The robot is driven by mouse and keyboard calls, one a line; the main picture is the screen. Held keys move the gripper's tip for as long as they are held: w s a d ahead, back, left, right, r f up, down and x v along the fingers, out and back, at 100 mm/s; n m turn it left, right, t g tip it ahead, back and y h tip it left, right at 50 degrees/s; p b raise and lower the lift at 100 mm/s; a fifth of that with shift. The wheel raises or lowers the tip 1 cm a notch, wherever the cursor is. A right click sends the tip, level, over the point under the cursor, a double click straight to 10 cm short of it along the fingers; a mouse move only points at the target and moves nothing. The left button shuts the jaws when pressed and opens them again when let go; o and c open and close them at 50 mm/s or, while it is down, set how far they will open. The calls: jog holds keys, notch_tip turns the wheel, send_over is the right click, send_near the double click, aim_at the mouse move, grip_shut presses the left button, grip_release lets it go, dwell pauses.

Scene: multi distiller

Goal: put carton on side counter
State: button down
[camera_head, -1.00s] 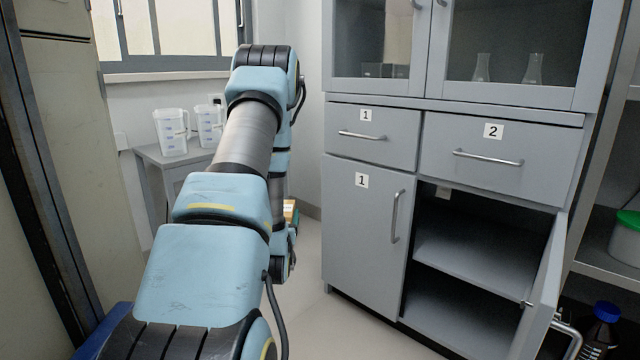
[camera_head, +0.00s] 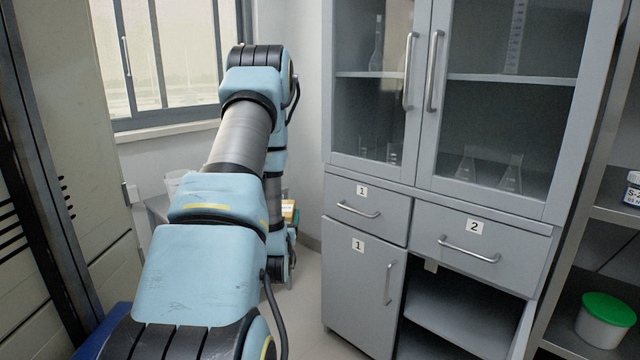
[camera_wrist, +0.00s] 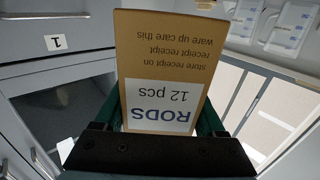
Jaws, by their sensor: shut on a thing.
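The carton (camera_wrist: 165,70) is brown with a white label reading "RODS 12 pcs". It appears upside down in the wrist view. My gripper (camera_wrist: 165,118) is shut on it, with a dark green finger on each side. In the head view only a small orange-brown piece of the carton (camera_head: 289,209) shows beside my arm, well above the floor. The grey side counter (camera_head: 152,212) is at the left, mostly hidden behind my arm.
A plastic jug (camera_head: 176,183) on the side counter is partly hidden; jugs (camera_wrist: 296,22) also show in the wrist view. The grey cabinet (camera_head: 362,290) stands right, its lower right compartment open. A window (camera_head: 170,60) is behind. Floor (camera_head: 305,290) shows between arm and cabinet.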

notch_tip(320, 180, up, 12)
jog(key=p, duration=1)
jog(key=shift+r, duration=0.1)
